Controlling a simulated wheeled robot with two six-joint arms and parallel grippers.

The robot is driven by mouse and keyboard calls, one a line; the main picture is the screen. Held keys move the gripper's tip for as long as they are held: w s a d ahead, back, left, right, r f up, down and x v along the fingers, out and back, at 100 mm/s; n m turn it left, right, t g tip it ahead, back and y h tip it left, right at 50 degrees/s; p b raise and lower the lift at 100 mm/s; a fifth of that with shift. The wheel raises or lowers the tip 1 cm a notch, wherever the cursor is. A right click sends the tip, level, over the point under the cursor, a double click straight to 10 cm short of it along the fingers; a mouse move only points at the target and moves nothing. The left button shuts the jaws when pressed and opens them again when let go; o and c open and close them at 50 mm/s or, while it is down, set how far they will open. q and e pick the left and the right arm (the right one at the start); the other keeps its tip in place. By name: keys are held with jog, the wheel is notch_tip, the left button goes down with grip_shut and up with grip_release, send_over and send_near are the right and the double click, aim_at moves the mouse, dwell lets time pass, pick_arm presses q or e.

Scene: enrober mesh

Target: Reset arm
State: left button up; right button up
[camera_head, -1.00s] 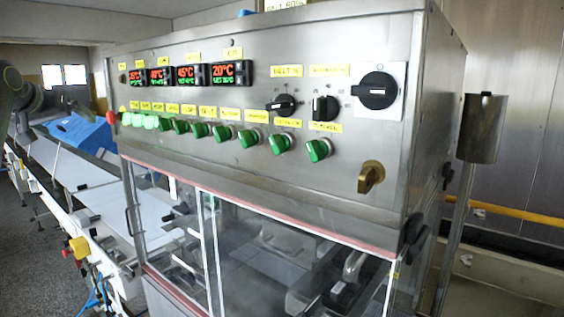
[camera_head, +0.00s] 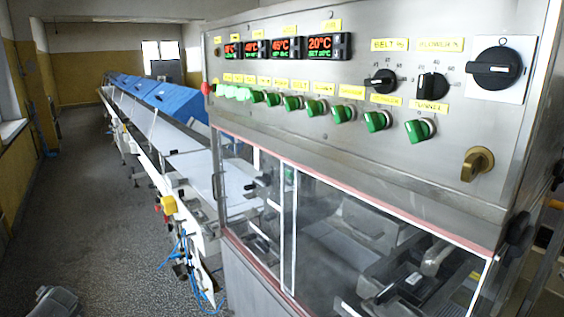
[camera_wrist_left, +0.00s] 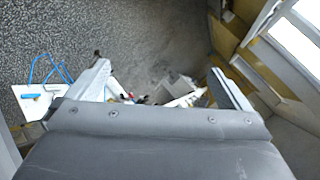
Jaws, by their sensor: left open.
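My left gripper (camera_wrist_left: 158,70) shows in the left wrist view with its two fingers wide apart. Nothing is between the fingers, and the floor lies beyond them. My right gripper is in neither view. The steel control panel (camera_head: 370,128) of the machine fills the right of the head view, with lit temperature displays (camera_head: 320,46), a row of green knobs (camera_head: 376,121) and black rotary switches (camera_head: 496,68).
Below the panel is a clear-windowed enclosure (camera_head: 345,235) with machinery inside. A long conveyor (camera_head: 188,160) with blue covers (camera_head: 175,98) runs back to the left. The grey floor (camera_head: 85,210) beside it is mostly clear. Blue hoses (camera_wrist_left: 50,68) show in the left wrist view.

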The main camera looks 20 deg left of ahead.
pick_arm(q)
jog(key=s+a+f+m+g, duration=0.1)
jog(key=s+f+m, duration=0.15)
jog(key=s, duration=0.75)
jog(key=s+a+f+m, duration=0.1)
jog(key=s+f, duration=0.2)
jog(key=s, duration=0.7)
jog(key=s+a+f+m+g, duration=0.1)
jog(key=s+a+f+m, duration=0.15)
jog(key=s, duration=0.75)
jog(key=s+d+f+n+h, duration=0.2)
jog(key=d+f, duration=0.9)
jog(key=d, duration=0.2)
jog(key=s+d+f+n+h, duration=0.1)
jog(key=s+d+f+h, duration=0.1)
jog(key=d+f, duration=0.95)
jog(key=d+f+n+h, duration=0.15)
jog(key=d+f, duration=0.35)
jog(key=d, duration=1.2)
jog(key=d+f+h, duration=0.3)
jog(key=d+f, duration=0.2)
jog(key=d, duration=1.2)
jog(key=shift+g, duration=0.3)
jog(key=f+b, duration=0.5)
jog(key=shift+a, duration=0.4)
jog(key=shift+r, duration=0.1)
